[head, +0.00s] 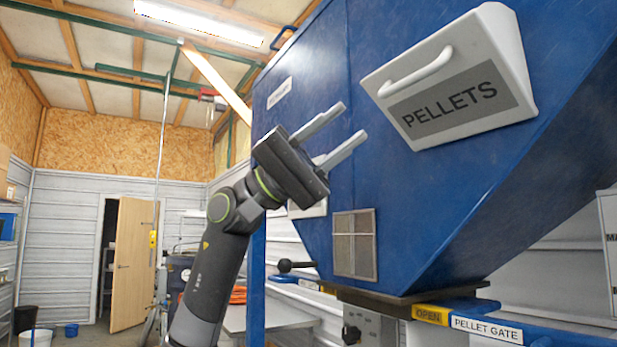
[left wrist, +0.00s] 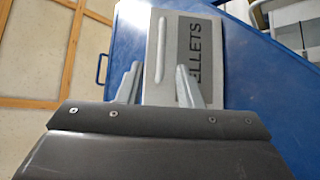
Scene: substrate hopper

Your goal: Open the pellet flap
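The pellet flap (head: 452,78) is a white panel with a grey "PELLETS" label and a white bar handle (head: 416,72), set on the sloping face of the blue hopper (head: 395,190). It looks closed. My left gripper (head: 349,127) is open and empty, to the left of the flap and apart from the handle in the head view. In the left wrist view, the flap (left wrist: 178,62) and its handle (left wrist: 160,50) lie ahead, with the handle between the two spread fingers (left wrist: 160,85). My right gripper is not in view.
Below the hopper are a blue bar labelled "PELLET GATE" (head: 487,328), a yellow "OPEN" tag (head: 430,314) and a black-knobbed lever (head: 297,267). A mesh window (head: 355,244) is on the hopper's lower face. A wooden door (head: 133,263) stands ajar at back left.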

